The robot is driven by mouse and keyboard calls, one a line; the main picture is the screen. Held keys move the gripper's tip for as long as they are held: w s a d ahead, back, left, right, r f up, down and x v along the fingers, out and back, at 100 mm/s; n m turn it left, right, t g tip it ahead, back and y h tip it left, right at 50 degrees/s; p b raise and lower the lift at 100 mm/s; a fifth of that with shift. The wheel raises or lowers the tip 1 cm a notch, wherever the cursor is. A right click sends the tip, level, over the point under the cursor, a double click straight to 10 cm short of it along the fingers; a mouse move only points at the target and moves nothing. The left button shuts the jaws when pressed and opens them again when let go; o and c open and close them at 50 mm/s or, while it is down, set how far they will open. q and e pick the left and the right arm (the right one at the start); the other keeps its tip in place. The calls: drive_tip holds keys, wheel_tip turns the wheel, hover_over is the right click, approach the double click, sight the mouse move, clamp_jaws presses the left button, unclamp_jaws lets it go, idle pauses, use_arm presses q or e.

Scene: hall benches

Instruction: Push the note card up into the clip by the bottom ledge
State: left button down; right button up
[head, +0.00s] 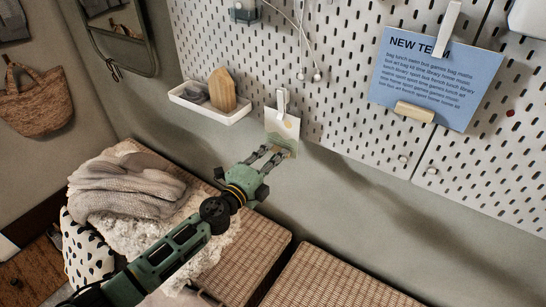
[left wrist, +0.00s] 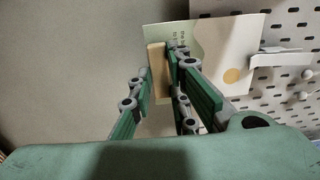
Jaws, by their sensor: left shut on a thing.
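The small note card (head: 284,125), cream with green and yellow shapes, hangs on the pegboard under a white clip (head: 282,101). The clip overlaps its top edge in the head view. The card also shows sideways in the left wrist view (left wrist: 215,45), with the clip (left wrist: 280,60) at its right. My left gripper (head: 275,154) is at the card's lower edge. In the left wrist view its fingers (left wrist: 160,88) are shut on the pale wooden bottom ledge (left wrist: 156,62). The fingers partly hide the ledge. My right gripper is not in view.
A white tray (head: 222,116) with a wooden block (head: 222,90) is beside the card on the left. A blue sheet (head: 430,75) hangs on the pegboard (head: 330,110) at the right. Below are woven benches (head: 325,280) and folded knitwear (head: 125,185). The wall below the card is bare.

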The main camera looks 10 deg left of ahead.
use_arm(q)
drive_tip(key=shift+r+p, duration=0.3)
drive_tip(key=shift+r, duration=0.15)
drive_tip(key=c, duration=1.6)
unclamp_jaws()
drive_tip(key=shift+f, duration=0.1)
drive_tip(key=v, duration=1.2)
drive_tip(key=shift+f, duration=0.1)
